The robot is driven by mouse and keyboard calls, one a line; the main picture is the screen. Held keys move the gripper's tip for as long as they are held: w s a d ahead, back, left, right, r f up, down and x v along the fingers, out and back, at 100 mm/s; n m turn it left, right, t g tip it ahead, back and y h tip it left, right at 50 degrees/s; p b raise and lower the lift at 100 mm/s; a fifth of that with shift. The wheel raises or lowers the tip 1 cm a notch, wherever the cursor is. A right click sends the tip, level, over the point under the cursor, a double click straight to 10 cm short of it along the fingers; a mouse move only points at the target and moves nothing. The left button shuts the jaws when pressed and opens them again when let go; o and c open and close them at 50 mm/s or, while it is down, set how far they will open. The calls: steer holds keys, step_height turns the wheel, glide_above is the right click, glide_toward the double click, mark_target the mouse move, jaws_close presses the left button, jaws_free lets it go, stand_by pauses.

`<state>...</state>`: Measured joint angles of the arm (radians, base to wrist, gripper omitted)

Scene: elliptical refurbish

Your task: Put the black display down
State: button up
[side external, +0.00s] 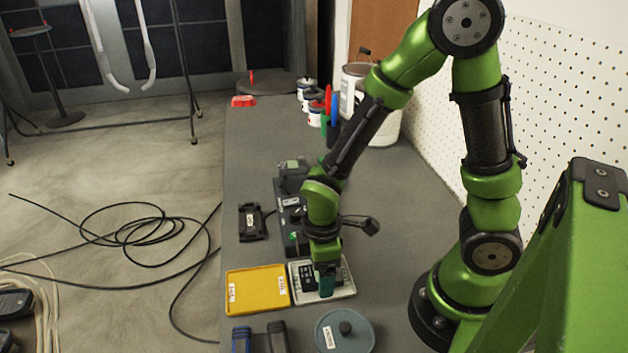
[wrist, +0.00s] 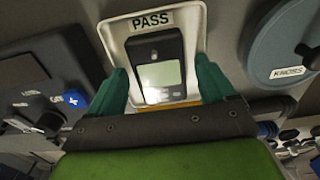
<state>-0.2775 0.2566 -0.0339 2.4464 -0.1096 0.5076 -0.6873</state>
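The black display (wrist: 160,70), with a pale lit screen, is over the white tray (wrist: 112,28) labelled PASS in the wrist view. It appears to lie in the tray, though contact below it is hidden. My gripper (wrist: 162,72) has its teal fingers on either side of the display, with a narrow gap visible at the right finger. It looks open around it. In the side view my gripper (side external: 326,284) points down into the white tray (side external: 347,290), hiding part of the display.
A yellow tray (side external: 257,290) sits directly left of the white one. A round grey-blue lid (side external: 345,333) and two dark handled items (side external: 277,337) are in front. Devices (side external: 252,222) stand behind, with cans (side external: 307,90) farther back. The far left table has free room.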

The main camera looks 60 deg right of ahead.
steer(key=shift+r, duration=0.1)
steer(key=s+d+r+m+t+y, duration=0.1)
steer(key=r+m+t, duration=0.2)
steer(key=r+m, duration=0.3)
steer(key=s+d+r+m+t+y, duration=0.1)
steer(key=r+m+t, duration=0.3)
steer(key=r, duration=1.3)
steer(key=d+m, duration=0.1)
steer(key=m, duration=0.2)
steer(key=shift+r, duration=0.15)
